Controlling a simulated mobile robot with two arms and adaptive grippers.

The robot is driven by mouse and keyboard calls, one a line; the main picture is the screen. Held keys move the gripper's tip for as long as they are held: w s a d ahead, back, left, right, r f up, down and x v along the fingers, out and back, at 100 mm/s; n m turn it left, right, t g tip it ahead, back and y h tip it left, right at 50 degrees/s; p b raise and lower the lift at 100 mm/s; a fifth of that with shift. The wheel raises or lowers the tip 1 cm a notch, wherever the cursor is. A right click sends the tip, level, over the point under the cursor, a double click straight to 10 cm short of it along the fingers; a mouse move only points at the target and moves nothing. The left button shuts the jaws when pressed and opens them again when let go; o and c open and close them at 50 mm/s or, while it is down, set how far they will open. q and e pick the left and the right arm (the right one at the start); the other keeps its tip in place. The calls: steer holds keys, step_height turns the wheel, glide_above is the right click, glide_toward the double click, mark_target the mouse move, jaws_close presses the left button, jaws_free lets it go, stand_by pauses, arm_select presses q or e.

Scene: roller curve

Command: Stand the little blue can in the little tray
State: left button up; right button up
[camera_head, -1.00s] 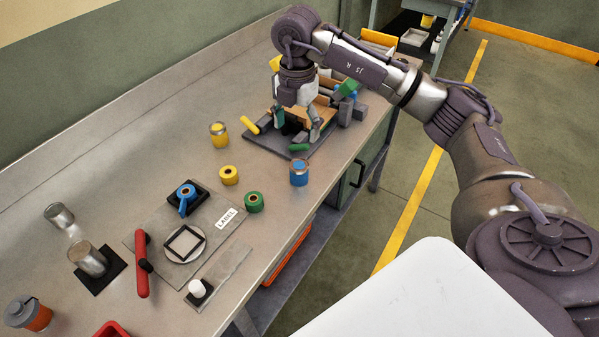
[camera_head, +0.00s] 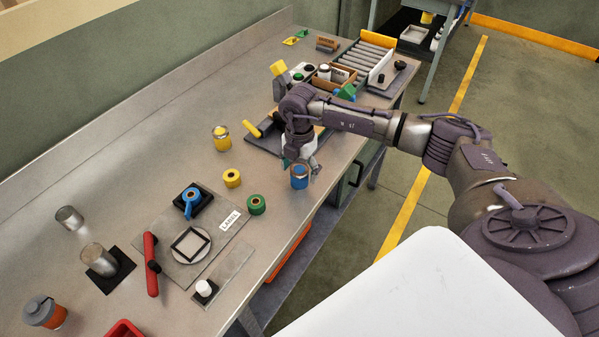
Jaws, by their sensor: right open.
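The little blue can (camera_head: 299,179) stands upright near the front edge of the workbench. My right gripper (camera_head: 300,168) is open and points down at the can, with its fingers at the can's upper part. I cannot tell whether they touch it. A small square dark-rimmed frame (camera_head: 191,245), perhaps the little tray, lies on a round pale disc on the grey plate, left of the can. A light tray (camera_head: 414,34) also shows on another bench at the back. My left gripper is out of view.
Yellow (camera_head: 232,178) and green (camera_head: 256,205) rolls lie left of the can, and a yellow can (camera_head: 222,138) stands behind them. A roller track (camera_head: 361,62) and wooden box (camera_head: 330,77) fill the bench's far end.

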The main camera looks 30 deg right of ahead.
steer(key=shift+f, duration=0.1)
steer(key=shift+c, duration=0.3)
steer(key=c, duration=1.4)
